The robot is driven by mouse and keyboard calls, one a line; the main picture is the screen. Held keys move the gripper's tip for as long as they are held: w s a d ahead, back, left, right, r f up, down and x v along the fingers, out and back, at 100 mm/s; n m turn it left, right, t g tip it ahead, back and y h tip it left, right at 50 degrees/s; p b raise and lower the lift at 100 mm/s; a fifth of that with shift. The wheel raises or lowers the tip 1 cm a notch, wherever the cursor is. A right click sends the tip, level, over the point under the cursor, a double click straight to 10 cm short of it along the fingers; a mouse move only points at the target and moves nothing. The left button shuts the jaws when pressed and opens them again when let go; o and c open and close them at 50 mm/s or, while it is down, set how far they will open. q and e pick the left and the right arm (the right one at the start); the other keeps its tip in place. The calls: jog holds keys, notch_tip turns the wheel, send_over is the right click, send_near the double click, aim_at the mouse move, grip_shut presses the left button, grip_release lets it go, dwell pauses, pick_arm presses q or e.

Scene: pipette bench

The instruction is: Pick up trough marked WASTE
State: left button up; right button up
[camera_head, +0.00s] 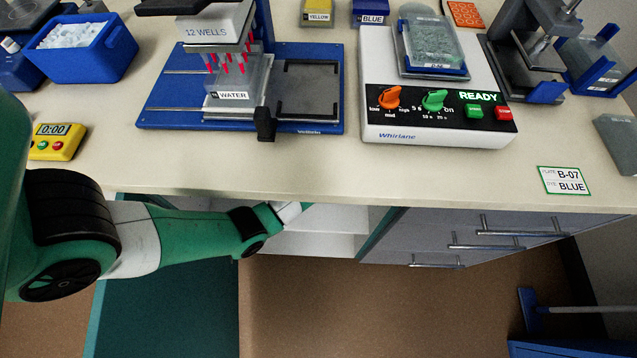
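I cannot make out a trough marked WASTE in the head view. A clear trough labelled WATER (232,97) sits on the blue pipetting stand, under the red tips. A trough labelled YELLOW (317,14) and one labelled BLUE (371,14) stand at the back edge of the picture, partly cut off. My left arm reaches in from the left, in front of the bench. Its end, with my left gripper (291,211), is by the bench's front edge, apart from any trough; its fingers cannot be made out. My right gripper is out of view.
The blue stand (160,114) holds the 12 WELLS head. A white shaker (400,135) reads READY and carries a plate. A blue tip box (105,62), a yellow timer (62,148) and a grey press (510,75) also stand here. The bench front is mostly clear, except a B-07 BLUE card (564,181).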

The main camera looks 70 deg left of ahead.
pick_arm(q)
jog(key=shift+f, duration=0.25)
dwell(0.4)
grip_shut()
